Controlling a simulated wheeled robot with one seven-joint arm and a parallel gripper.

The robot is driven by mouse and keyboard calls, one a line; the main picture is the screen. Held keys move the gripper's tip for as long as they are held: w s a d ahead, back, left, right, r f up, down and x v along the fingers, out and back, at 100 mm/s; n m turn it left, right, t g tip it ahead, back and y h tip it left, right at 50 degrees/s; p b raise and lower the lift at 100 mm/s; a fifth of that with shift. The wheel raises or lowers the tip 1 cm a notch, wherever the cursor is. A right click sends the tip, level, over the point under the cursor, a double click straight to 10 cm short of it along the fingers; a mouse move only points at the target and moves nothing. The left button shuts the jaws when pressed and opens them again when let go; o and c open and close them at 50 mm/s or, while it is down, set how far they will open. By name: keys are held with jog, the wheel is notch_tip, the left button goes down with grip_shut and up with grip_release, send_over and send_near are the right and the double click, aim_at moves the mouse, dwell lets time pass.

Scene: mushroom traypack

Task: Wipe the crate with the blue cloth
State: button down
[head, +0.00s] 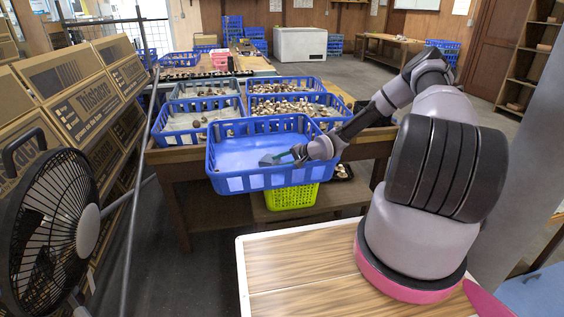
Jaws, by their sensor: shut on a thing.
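The blue crate (236,183) sits at the near edge of the wooden table, and its pale blue floor looks empty of mushrooms. My gripper (291,156) reaches over the crate's right side and is inside it, low near the floor. It is shut on a small dark blue-grey cloth (268,160), which lies at or just above the crate floor right of the middle. The picture is too small to tell whether the cloth touches the floor.
Behind stand blue crates with mushrooms (300,83) and a crate with a few mushrooms (165,137). A yellow-green basket (291,197) is below the table. A black fan (50,225) and cardboard boxes (85,100) stand at left. A wood-topped surface (310,265) is in front.

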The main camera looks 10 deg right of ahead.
aim_at(286, 172)
jog(key=w, duration=0.1)
jog(key=w+r, duration=0.1)
jog(key=shift+w+d+r+t, duration=0.3)
jog(key=shift+w+r, duration=0.1)
jog(key=shift+s+a+f, duration=0.1)
jog(key=shift+s+a, duration=0.05)
jog(key=shift+s, duration=0.55)
jog(key=shift+s+f, duration=0.15)
jog(key=shift+s, duration=0.4)
jog(key=shift+s+f, duration=0.15)
jog(key=shift+s, duration=0.35)
jog(key=shift+s+f, duration=0.15)
jog(key=shift+s, duration=1.95)
jog(key=shift+s+f, duration=0.15)
jog(key=shift+s, duration=1.9)
notch_tip(286, 172, up, 6)
jog(key=shift+r, duration=0.1)
notch_tip(286, 172, up, 3)
jog(key=shift+f, duration=0.1)
